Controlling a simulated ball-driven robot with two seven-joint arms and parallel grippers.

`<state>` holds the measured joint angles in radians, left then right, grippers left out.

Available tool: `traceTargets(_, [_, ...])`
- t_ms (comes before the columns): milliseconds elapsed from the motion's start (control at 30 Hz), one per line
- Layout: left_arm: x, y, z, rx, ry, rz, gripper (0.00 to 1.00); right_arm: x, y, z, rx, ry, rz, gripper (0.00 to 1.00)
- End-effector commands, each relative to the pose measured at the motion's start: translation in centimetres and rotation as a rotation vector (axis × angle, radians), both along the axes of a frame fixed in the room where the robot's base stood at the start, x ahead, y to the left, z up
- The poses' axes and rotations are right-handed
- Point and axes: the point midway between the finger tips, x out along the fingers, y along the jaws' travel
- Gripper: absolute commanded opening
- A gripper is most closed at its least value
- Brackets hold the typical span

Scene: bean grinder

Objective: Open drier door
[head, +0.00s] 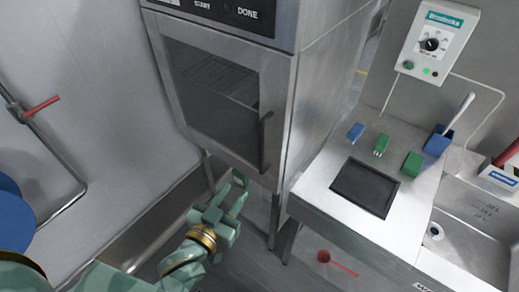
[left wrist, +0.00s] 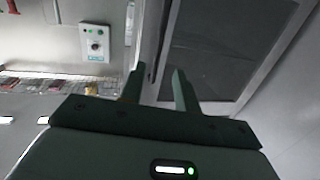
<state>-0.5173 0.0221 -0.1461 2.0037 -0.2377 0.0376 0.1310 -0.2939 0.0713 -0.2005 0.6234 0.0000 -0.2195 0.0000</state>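The drier (head: 331,75) is a steel cabinet with a front door (head: 172,88) that has a dark window; the door looks closed. A dark vertical handle (head: 265,142) is on the door's right side. The door's window also fills much of the left wrist view (left wrist: 225,45). My left gripper (head: 236,192) is below the handle and a little to its left, apart from it in the head view. In the left wrist view its two fingers (left wrist: 160,72) stand apart with nothing clearly held between them. My right gripper is not in view.
Right of the drier is a steel counter (head: 318,190) with a black pad (head: 365,187) and small blue and green blocks. A white control box (head: 436,42) hangs on the wall above. A red pipe handle (head: 41,107) is at left. Open floor lies below the drier.

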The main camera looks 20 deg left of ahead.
Motion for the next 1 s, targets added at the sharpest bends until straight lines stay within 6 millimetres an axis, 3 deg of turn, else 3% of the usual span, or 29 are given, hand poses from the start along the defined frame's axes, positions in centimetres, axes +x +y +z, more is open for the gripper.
traceTargets(100, [0.6, 0.0, 2.6, -0.023, -0.068, -0.001, 0.32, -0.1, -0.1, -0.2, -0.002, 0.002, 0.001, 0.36])
traceTargets(267, [2.8, -0.4, 2.7, -0.043, -0.076, -0.003, 0.32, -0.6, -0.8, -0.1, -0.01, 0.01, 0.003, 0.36])
traceTargets(700, [13.3, -2.0, 2.5, -0.042, -0.071, -0.003, 0.32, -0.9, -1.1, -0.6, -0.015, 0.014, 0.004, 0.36])
traceTargets(1000, [16.3, -2.5, 2.5, -0.042, -0.069, -0.003, 0.32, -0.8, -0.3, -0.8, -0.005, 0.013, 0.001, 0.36])
